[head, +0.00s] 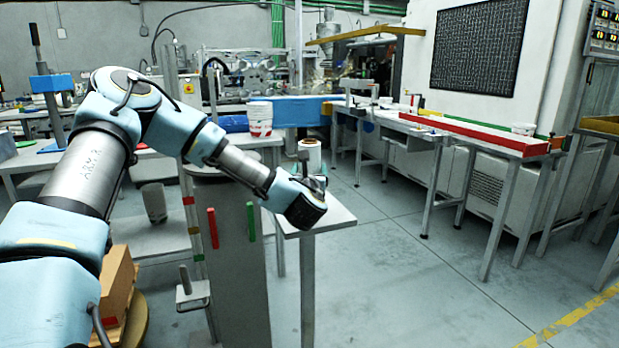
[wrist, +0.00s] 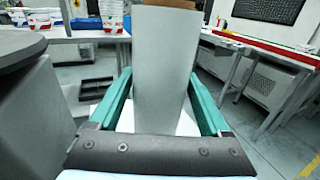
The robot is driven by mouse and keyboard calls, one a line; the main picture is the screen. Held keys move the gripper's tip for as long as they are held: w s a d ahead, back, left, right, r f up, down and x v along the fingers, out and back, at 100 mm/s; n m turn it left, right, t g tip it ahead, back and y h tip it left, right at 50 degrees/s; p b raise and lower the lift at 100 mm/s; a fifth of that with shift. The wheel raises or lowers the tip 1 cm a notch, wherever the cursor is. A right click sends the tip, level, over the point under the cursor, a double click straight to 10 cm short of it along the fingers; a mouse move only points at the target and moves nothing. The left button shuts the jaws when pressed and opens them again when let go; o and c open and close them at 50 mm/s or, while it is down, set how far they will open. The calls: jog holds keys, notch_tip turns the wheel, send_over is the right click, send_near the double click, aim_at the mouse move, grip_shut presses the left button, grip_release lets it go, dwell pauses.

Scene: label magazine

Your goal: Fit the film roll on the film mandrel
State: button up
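The film roll (wrist: 163,65) is a tall pale cylinder with a brown core showing at its top. In the wrist view it stands upright between the green fingers of my gripper (wrist: 160,74). The fingertips lie close along both its sides; I cannot tell if they press on it. In the head view the white roll (head: 311,150) shows behind my wrist, above a small pale table (head: 338,215). A short upright grey peg on a small plate (head: 185,276), possibly the film mandrel, sits at the left of a grey column.
The grey column (head: 240,275) with red and green bars stands left of the small table, under my arm. White tubs (head: 259,118) stand on a bench behind. Cardboard boxes (head: 117,285) are low at the left. The floor (head: 420,280) at the right is clear.

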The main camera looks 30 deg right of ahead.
grip_shut()
dwell(0.4)
